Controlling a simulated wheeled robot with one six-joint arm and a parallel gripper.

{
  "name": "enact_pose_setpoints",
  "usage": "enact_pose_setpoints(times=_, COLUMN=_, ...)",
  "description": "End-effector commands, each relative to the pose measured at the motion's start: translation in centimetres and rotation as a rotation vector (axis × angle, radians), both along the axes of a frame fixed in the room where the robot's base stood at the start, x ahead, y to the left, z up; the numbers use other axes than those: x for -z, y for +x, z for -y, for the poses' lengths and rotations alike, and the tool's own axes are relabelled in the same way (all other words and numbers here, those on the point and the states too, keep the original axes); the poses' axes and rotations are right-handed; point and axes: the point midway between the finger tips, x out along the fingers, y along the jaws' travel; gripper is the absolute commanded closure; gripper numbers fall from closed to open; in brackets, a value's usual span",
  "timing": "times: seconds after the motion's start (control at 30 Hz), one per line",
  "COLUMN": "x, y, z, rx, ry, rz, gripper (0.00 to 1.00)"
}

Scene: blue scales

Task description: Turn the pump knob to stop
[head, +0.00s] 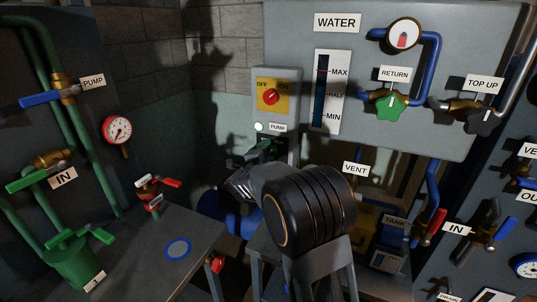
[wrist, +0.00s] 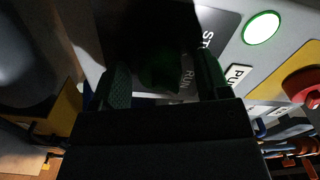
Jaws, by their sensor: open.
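The pump control plate (wrist: 222,25) is dark, with "RUN" and a partly hidden word starting "ST" on it in the wrist view. A dark green shape, apparently the pump knob (wrist: 160,72), sits in deep shadow between the fingers of my gripper (wrist: 164,80). The fingers are open, one on each side of it; I cannot tell whether they touch it. Which way the knob points is hidden. In the head view my gripper (head: 264,150) is at the grey box, below the PUMP label (head: 278,127), and the arm hides most of the plate.
A lit lamp (head: 259,127) is beside the PUMP label. Above it, a red OFF/ON switch (head: 270,97) sits on a yellow plate. The water panel (head: 450,30) with valves is right; a grey table (head: 195,225) and green pipes are left.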

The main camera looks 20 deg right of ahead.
Motion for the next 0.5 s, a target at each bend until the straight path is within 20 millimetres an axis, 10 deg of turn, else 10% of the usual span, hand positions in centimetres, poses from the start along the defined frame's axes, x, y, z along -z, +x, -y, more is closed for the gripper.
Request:
enact_pose_setpoints(times=0.33, x=0.03, y=0.15, z=0.15, rx=-0.001, ry=0.0, rz=0.0, gripper=0.32)
enact_pose_setpoints(times=0.5, x=0.03, y=0.14, z=0.14, rx=-0.001, ry=0.0, rz=0.0, gripper=0.48)
